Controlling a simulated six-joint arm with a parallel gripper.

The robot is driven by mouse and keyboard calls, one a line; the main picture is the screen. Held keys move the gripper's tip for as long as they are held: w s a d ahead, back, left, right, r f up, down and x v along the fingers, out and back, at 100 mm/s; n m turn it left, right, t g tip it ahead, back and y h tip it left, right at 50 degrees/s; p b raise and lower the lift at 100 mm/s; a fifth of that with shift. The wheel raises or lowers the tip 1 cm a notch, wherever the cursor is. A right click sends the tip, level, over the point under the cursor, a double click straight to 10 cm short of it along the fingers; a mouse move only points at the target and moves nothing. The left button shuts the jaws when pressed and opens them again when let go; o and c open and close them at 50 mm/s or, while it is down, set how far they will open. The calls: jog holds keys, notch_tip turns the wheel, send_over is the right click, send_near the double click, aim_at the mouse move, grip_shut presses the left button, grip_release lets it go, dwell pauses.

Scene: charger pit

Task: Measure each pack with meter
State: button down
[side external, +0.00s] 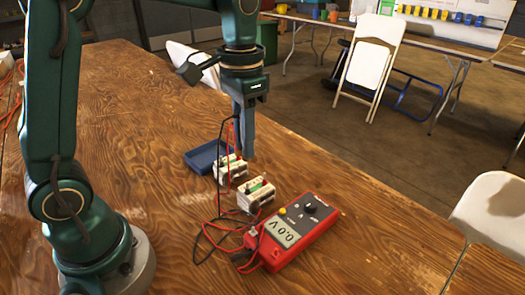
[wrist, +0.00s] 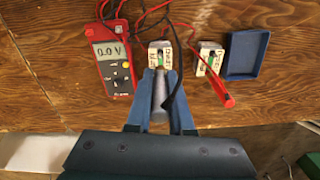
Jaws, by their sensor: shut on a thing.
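The red meter (side external: 290,232) lies on the wooden table and reads 0.0 V; it also shows in the wrist view (wrist: 114,68). Two white packs with green labels stand beside it, a near one (side external: 257,196) and a far one (side external: 229,170). My gripper (side external: 247,155) points down above the packs. In the wrist view its fingertips (wrist: 161,78) overlap the pack next to the meter (wrist: 154,52). The red probe (wrist: 222,92) shows near the other pack (wrist: 205,60). Contact with the packs is unclear.
A blue tray (side external: 203,157) sits beyond the packs; it looks empty in the wrist view (wrist: 246,55). Red and black leads loop over the table (side external: 140,110) between meter and packs. The table's right part is clear. Folding chairs (side external: 372,62) stand off the table.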

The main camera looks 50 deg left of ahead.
jog(key=shift+f, duration=2.6)
jog(key=shift+f, duration=0.95)
dwell(0.4)
jog(key=shift+c, duration=2)
grip_release()
jog(key=shift+r, duration=3.8)
